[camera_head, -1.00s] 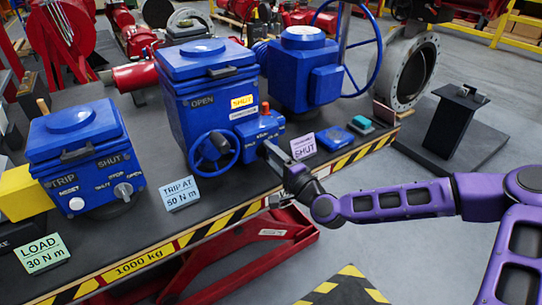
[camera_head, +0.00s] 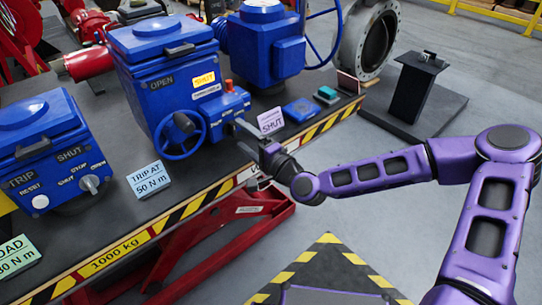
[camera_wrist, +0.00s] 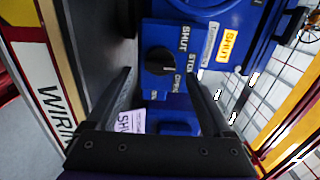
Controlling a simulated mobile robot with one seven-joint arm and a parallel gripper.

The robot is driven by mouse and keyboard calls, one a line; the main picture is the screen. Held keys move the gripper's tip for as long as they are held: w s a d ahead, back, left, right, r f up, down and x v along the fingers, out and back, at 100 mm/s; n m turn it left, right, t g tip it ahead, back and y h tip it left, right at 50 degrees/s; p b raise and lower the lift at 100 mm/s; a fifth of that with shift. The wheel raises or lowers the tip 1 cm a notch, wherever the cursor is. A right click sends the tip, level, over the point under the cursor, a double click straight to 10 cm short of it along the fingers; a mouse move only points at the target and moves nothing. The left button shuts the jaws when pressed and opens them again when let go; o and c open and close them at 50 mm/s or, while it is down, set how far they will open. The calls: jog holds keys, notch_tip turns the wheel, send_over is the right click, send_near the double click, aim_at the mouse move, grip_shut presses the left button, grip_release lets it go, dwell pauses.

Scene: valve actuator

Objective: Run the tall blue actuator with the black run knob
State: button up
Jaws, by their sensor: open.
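The tall blue actuator (camera_head: 172,75) stands mid-bench, with a lit yellow SHUT window, a handwheel (camera_head: 181,135) and a blue control box on its right. In the wrist view, a black knob (camera_wrist: 158,61) on a blue face has SHUT, STOP and OPEN lettered beside it. The knob shows beyond and between my fingertips, apparently apart from them. My gripper (camera_head: 242,137) is open and empty, just in front of the control box's right side; it also shows in the wrist view (camera_wrist: 159,76). In the head view I cannot make out the knob.
A shorter blue actuator (camera_head: 45,155) with a knob and white button is at left. Another blue unit (camera_head: 262,45) with a big handwheel stands behind right. A SHUT card (camera_head: 271,121) and a TRIP AT 50 N m card (camera_head: 149,180) stand near the bench's striped edge. Floor in front is partly free.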

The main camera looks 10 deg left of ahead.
jog(key=p+v, duration=0.4)
jog(key=v, duration=1)
jog(key=shift+s+d, duration=0.25)
jog(key=shift+d, duration=0.05)
